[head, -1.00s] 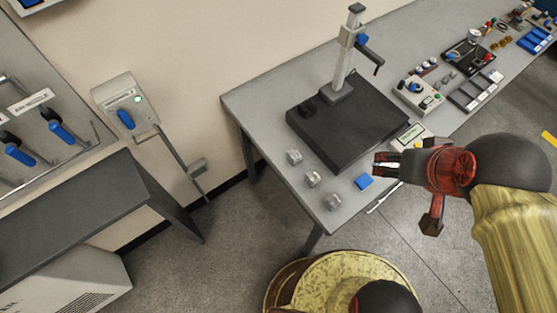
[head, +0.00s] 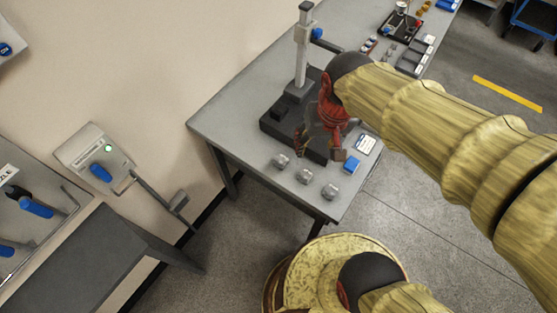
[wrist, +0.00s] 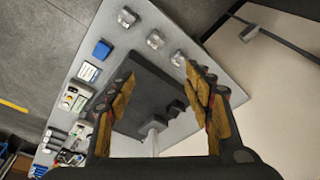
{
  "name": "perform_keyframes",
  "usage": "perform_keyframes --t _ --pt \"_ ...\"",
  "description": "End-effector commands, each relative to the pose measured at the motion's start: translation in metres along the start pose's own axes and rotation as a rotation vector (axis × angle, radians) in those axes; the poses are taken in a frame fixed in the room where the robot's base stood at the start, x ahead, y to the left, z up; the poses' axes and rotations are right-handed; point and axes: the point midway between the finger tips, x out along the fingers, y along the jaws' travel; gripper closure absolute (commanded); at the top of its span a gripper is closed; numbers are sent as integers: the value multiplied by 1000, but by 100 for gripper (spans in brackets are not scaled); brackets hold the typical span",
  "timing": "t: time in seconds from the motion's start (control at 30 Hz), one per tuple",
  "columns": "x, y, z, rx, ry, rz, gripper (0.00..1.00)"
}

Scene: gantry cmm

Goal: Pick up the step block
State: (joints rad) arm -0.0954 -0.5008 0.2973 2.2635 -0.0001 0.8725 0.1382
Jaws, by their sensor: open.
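Three small grey metal blocks stand in a row near the table's end: one at the back left (head: 281,161), one in the middle (head: 303,176) and one at the front (head: 330,192). I cannot tell which is the step block. The wrist view shows the same back-left block (wrist: 178,58), middle block (wrist: 155,39) and front block (wrist: 127,17). My gripper (head: 318,148) is open and empty, hanging above the dark plate, just behind the row. In the wrist view its spread fingers (wrist: 160,75) frame the plate, and the back-left block shows near the right fingertip.
The dark plate (head: 274,126) carries an upright grey column (head: 302,55). A blue block (head: 352,164) and a small display box (head: 366,144) lie right of the row. A wall box with a blue handle (head: 95,160) is at left. The table (head: 225,115) is clear left of the plate.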

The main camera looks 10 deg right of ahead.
Motion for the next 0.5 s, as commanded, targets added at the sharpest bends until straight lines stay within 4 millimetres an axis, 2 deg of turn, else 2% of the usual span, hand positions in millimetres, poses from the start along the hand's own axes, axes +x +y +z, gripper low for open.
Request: perform_keyframes --t 0.17,0.27,0.4,0.5 --pt "49 -16 -19 79 -102 15 48" --pt "90 -28 -33 174 -162 34 48" --pt "152 -45 -51 372 -214 74 48" --pt "180 -53 -63 517 -214 92 48"
